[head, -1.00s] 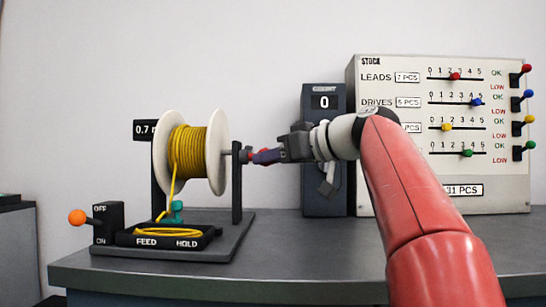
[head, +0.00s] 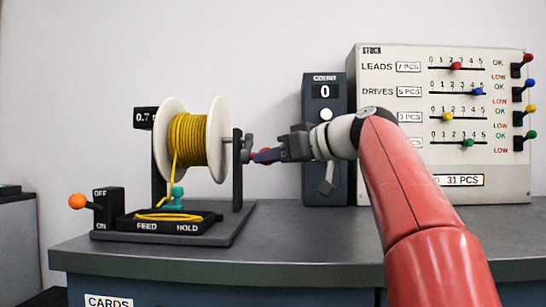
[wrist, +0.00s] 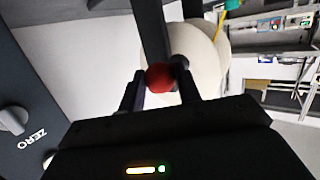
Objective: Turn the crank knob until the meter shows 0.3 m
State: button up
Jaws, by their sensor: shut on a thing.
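The crank knob is a small red ball (wrist: 160,78) between my two dark fingers in the wrist view. My gripper (head: 258,156) is shut on it, at the right end of the spool's shaft in the head view. The fingers cover most of the knob there. The spool (head: 188,139) has white flanges and yellow cord, and stands upright on a dark stand. The meter (head: 145,118) is a black display behind the spool's left flange. It reads 0.7, with its right end hidden.
An orange-knobbed OFF/ON lever (head: 77,201) and a FEED/HOLD tray (head: 125,224) with yellow cord sit at the stand's front left. A dark counter box (head: 318,185) showing 0 and a STOCK slider board (head: 400,60) stand behind my arm.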

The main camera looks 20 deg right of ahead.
jog(key=shift+w+d, duration=0.1)
jog(key=shift+w+d+f+b, duration=0.25)
jog(key=shift+w+f+b, duration=0.1)
jog(key=shift+w+f, duration=0.5)
jog(key=shift+w, duration=0.1)
jog(key=shift+w+d+f+p, duration=0.15)
jog(key=shift+w+d+p, duration=0.05)
jog(key=shift+w, duration=0.4)
jog(key=shift+w+d+f+p, duration=0.15)
jog(key=shift+w+d+p, duration=0.05)
jog(key=shift+w, duration=0.35)
jog(key=shift+w+d+r+p, duration=0.1)
jog(key=shift+w+d+p, duration=0.1)
jog(key=shift+w+p, duration=0.4)
jog(key=shift+w+d+r+p, duration=0.1)
jog(key=shift+w+d+p, duration=0.1)
jog(key=shift+w+p, duration=0.35)
jog(key=shift+w, duration=0.15)
